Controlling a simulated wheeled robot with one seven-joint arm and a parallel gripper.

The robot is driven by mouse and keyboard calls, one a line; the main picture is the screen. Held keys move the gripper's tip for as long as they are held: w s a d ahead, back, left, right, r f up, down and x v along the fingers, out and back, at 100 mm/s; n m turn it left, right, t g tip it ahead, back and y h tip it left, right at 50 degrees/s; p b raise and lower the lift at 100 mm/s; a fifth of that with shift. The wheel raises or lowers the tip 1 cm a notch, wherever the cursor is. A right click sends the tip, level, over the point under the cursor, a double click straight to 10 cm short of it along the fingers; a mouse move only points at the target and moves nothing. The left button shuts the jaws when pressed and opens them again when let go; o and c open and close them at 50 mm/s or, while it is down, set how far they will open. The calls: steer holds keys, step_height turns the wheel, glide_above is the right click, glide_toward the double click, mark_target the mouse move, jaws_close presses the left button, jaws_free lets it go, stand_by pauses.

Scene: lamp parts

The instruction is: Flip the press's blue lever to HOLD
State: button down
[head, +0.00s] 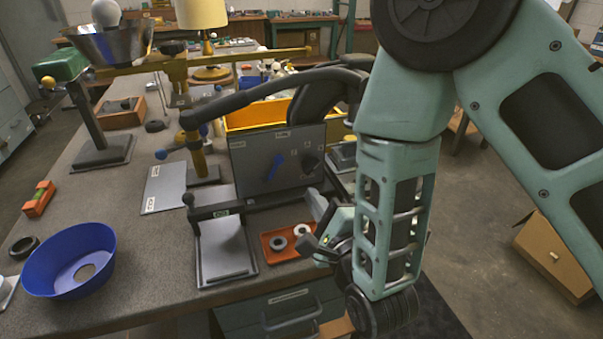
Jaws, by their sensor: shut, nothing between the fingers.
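A press-like stand with a brass post (195,158) and a long dark arm (265,88) stands mid-bench. A short lever with a blue ball end (161,154) sticks out left from the post. A grey upright panel (250,165) to its right carries a slanted blue piece (277,165). I cannot tell which of these is the press's lever, and no HOLD marking is readable. My gripper (309,244) is shut and empty, low at the right beside the orange tray, apart from both blue pieces. My forearm partly hides it.
A green-headed stand (88,110) and a lamp (203,30) stand farther back.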

mark_target(273, 170)
stand_by(0.3)
steer(key=p+x, duration=0.2)
steer(key=x, duration=0.7)
steer(key=shift+w+a+r+p, duration=0.1)
steer(key=shift+p, duration=0.25)
steer(key=shift+w+a, duration=0.1)
steer(key=shift+w, duration=0.25)
steer(key=shift+n, duration=0.3)
